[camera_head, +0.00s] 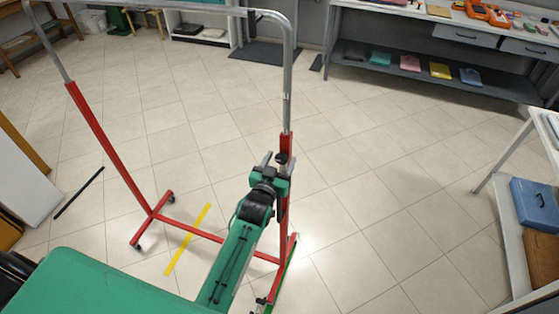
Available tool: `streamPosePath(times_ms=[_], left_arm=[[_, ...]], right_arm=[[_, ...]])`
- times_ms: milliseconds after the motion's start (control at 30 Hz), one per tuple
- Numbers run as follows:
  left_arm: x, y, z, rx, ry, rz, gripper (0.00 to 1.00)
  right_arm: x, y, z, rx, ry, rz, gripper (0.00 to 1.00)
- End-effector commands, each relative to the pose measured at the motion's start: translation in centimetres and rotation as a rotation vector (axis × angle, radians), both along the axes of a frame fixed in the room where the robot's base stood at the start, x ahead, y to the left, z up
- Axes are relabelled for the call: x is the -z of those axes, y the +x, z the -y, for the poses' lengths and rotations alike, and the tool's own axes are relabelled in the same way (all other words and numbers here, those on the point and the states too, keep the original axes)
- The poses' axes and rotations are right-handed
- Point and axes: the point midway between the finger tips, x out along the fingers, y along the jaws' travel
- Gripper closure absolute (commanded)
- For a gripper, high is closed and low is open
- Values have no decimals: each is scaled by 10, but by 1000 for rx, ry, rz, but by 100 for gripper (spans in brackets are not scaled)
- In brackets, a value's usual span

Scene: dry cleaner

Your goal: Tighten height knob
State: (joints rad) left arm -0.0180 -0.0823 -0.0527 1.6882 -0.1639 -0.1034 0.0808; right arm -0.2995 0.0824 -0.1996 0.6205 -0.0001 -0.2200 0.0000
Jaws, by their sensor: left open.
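A garment rack with red lower posts and silver upper tubes stands in front of me. Its near right post (285,215) is upright, and a small dark height knob (282,158) sits near the top of the red section. My left gripper (278,162), on a green and black arm, is raised at that post. Its fingers are open, with the knob appearing between or just beyond their tips. I cannot tell whether they touch it. The gripper and wrist hide part of the post below. My right gripper is out of view.
The rack's red base rail (215,238) runs low across the floor, near a yellow floor strip (188,240). A white table (520,150) stands at the right, with a blue box (535,204) below its top. The tiled floor between is clear.

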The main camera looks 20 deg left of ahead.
Motion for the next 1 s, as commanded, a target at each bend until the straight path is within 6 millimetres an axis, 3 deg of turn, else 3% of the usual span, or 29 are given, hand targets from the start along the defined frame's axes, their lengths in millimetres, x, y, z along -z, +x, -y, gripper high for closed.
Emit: streamPosePath(times_ms=[133,333,667,1000], left_arm=[[0,0,0,0,0,0,46],[0,0,0,0,0,0,85],[0,0,0,0,40,1,85],[1,0,1,0,262,9,85]], right_arm=[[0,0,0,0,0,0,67],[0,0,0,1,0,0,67],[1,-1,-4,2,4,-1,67],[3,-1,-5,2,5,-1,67]])
